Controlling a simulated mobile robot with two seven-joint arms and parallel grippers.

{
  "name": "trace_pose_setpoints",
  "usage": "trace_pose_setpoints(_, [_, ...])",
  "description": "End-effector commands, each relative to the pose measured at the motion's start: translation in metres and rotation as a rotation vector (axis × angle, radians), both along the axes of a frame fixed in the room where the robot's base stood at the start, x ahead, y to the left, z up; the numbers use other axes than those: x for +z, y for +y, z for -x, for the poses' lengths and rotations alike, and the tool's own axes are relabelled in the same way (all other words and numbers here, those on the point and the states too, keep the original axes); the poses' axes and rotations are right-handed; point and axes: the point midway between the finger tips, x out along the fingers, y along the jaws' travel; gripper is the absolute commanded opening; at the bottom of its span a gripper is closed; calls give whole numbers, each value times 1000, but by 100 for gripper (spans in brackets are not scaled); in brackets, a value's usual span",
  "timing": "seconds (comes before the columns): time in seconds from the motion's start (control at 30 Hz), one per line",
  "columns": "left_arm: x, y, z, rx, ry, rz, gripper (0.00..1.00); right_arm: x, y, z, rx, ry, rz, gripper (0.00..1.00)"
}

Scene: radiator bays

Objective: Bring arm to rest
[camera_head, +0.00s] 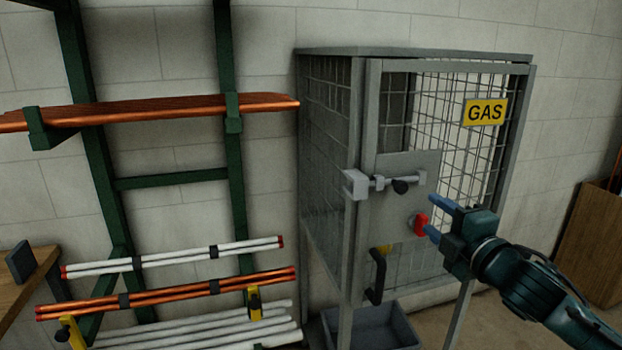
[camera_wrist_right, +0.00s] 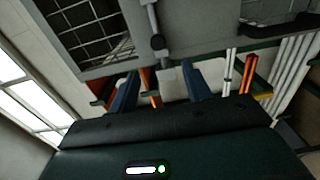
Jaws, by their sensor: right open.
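My right gripper (camera_head: 433,215) comes in from the lower right, in front of the gas cage door. Its two blue fingers are apart with nothing held between them; they also show open in the right wrist view (camera_wrist_right: 160,90). A red lock-like piece (camera_head: 421,225) on the door's grey plate shows just left of the fingertips; whether they touch cannot be told. Above it a grey slide bolt (camera_head: 380,181) with a black knob spans to the cage post. My left gripper is not in view.
The wire gas cage (camera_head: 327,130) carries a yellow GAS sign (camera_head: 485,112) and a black door handle (camera_head: 377,276). A grey bin (camera_head: 395,322) sits below. A green rack with copper pipes (camera_head: 160,108) stands left. A wooden box (camera_head: 590,245) stands at right.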

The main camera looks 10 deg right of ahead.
Motion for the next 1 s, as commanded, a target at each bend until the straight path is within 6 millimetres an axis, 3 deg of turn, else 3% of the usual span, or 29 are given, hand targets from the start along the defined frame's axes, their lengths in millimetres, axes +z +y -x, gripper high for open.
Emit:
trace_pose_setpoints(0.13, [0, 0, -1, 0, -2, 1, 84, -50, 13, 6, 11, 88, -132, 49])
trace_pose_setpoints(0.27, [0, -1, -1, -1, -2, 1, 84, -133, 38, 28, 10, 242, -378, 49])
trace_pose_setpoints(0.4, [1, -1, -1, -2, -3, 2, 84, -225, 76, 74, -37, 425, -692, 49])
trace_pose_setpoints(0.5, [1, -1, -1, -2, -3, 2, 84, -279, 105, 116, -100, 544, -915, 49])
trace_pose_setpoints(0.6, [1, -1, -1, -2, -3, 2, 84, -319, 133, 158, -179, 642, -1113, 49])
trace_pose_setpoints(0.7, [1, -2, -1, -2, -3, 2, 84, -345, 156, 192, -254, 709, -1269, 49])
trace_pose_setpoints(0.8, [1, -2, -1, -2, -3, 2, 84, -358, 170, 215, -308, 747, -1367, 49])
trace_pose_setpoints(1.0, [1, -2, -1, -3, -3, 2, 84, -365, 178, 227, -338, 766, -1421, 49])
